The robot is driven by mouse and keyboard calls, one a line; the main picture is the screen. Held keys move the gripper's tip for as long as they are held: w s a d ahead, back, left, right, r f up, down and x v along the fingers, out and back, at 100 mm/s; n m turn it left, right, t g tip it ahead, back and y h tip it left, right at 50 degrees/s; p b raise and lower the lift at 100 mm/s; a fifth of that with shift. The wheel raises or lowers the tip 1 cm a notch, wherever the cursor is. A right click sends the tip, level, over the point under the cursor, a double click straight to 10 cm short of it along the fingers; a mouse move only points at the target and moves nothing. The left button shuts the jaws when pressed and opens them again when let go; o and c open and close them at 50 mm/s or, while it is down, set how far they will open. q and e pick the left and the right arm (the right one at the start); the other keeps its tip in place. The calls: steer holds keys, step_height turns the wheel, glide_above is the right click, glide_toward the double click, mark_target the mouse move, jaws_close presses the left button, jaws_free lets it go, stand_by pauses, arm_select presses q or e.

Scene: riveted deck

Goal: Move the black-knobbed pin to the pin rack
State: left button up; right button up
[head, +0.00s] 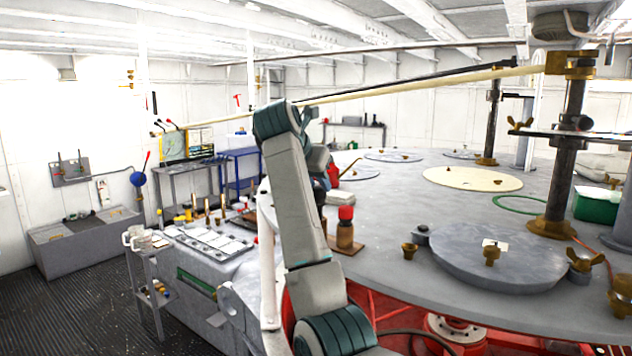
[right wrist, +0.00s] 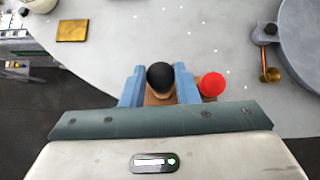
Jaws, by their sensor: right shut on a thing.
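In the right wrist view the black-knobbed pin (right wrist: 160,77) is between the blue fingers of my right gripper (right wrist: 158,90), which is shut on it. I see its round black top and some brown below; its lower end is hidden. A red-knobbed pin (right wrist: 211,84) is close beside the right finger. In the head view the red-knobbed pin (head: 345,213) stands upright on a small brown base on the grey round deck. My right arm hides most of its gripper and the held pin there. I cannot tell surely which thing is the pin rack. My left gripper is not in view.
A flat brass-coloured plate (right wrist: 72,30) lies near the deck edge in the right wrist view. A large round grey cover (head: 490,258) with brass fittings is on the deck's right. A side bench (head: 205,262) with trays and several upright pegs stands left.

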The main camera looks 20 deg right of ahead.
steer(key=shift+f+b, duration=0.7)
steer(key=shift+f, duration=0.9)
stand_by(0.3)
steer(key=o, duration=1.1)
steer(key=shift+a+r, duration=0.1)
steer(key=shift+r, duration=0.05)
